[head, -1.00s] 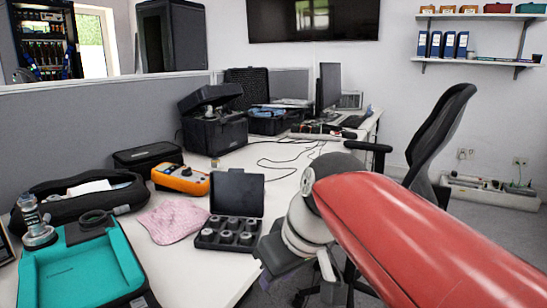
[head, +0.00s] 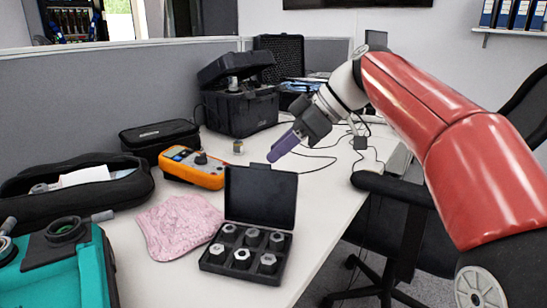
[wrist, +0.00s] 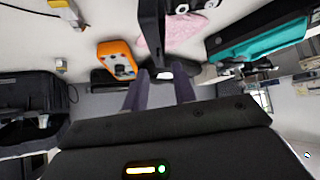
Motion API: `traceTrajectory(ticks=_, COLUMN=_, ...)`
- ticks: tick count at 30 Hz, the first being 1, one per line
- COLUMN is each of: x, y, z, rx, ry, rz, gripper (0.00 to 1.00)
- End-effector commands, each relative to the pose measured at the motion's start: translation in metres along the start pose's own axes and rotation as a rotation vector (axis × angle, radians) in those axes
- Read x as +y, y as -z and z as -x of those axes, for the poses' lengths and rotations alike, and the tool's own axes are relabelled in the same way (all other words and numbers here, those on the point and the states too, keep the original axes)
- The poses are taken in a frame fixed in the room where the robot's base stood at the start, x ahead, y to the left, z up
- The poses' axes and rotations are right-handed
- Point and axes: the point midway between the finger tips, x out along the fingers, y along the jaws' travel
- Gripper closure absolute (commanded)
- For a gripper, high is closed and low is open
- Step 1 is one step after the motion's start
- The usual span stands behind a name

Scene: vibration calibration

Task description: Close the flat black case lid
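The flat black case (head: 238,271) sits on the white desk in the head view, with several metal pieces in its slots. Its lid (head: 260,194) stands open, nearly upright, at the far side of the case. In the wrist view a dark upright panel that looks like the lid (wrist: 151,30) shows at the top centre. My gripper (head: 283,148) has purple fingers and is above the desk, behind and a little above the lid, apart from it. In the wrist view my gripper (wrist: 158,88) shows its two fingers apart with nothing held between them.
A pink cloth (head: 183,225) lies left of the case. An orange meter (head: 191,167) and a black pouch (head: 160,137) are behind it. A larger open black case (head: 240,112) stands farther back. An office chair is at the right.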

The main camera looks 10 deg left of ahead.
Motion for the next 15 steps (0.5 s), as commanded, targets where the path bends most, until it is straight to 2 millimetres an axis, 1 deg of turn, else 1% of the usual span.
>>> traceTrajectory(ticks=1, x=-0.001, y=-0.001, z=-0.009, rx=-0.001, ry=0.002, rz=0.0, gripper=0.73)
traceTrajectory(ticks=6, x=0.0, y=0.0, z=-0.027, rx=-0.001, ry=0.0, rz=-0.001, gripper=0.73)
traceTrajectory(ticks=10, x=0.0, y=0.0, z=-0.032, rx=-0.001, ry=-0.002, rz=-0.001, gripper=0.73)
traceTrajectory(ticks=15, x=0.0, y=0.0, z=-0.032, rx=-0.001, ry=-0.002, rz=-0.002, gripper=0.73)
